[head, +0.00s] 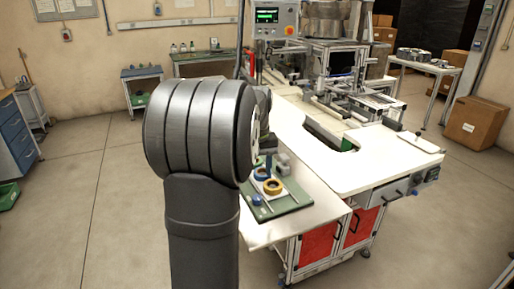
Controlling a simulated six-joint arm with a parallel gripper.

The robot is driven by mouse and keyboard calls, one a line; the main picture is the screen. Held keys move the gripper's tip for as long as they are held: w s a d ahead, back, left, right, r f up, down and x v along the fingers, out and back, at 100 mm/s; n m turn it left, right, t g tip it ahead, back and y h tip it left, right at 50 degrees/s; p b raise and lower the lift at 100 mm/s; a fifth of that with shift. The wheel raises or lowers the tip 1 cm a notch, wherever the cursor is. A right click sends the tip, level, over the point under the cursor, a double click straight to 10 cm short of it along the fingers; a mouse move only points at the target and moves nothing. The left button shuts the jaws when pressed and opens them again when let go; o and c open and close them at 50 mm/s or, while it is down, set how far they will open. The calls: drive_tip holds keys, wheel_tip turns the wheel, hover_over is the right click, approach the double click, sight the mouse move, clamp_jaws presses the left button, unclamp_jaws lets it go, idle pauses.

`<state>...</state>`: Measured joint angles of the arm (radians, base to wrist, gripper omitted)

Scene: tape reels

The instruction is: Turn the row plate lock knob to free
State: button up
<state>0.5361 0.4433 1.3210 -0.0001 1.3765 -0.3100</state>
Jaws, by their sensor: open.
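On the front white table lies a green board (292,204) with a small pale plate (281,190) on it. An orange-yellow ring (272,187) and a blue ring (262,174) sit at the pale plate. A small blue round part (256,200) stands at the board's left front; I cannot tell whether it is the row plate lock knob or which way it is set. My large grey arm covers the left side of the board. My gripper is hidden behind the arm, so its distance to the board cannot be seen.
A grey block (283,163) stands behind the rings. A screen panel (275,18) rises behind. Bare white tabletop (318,208) lies right of the board.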

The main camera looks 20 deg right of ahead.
wheel_tip(320, 180, up, 8)
hover_over(257, 197)
drive_tip(key=shift+f, duration=0.15)
idle(0.4)
wheel_tip(257, 197, down, 18)
drive_tip(key=shift+r, duration=0.2)
idle(0.5)
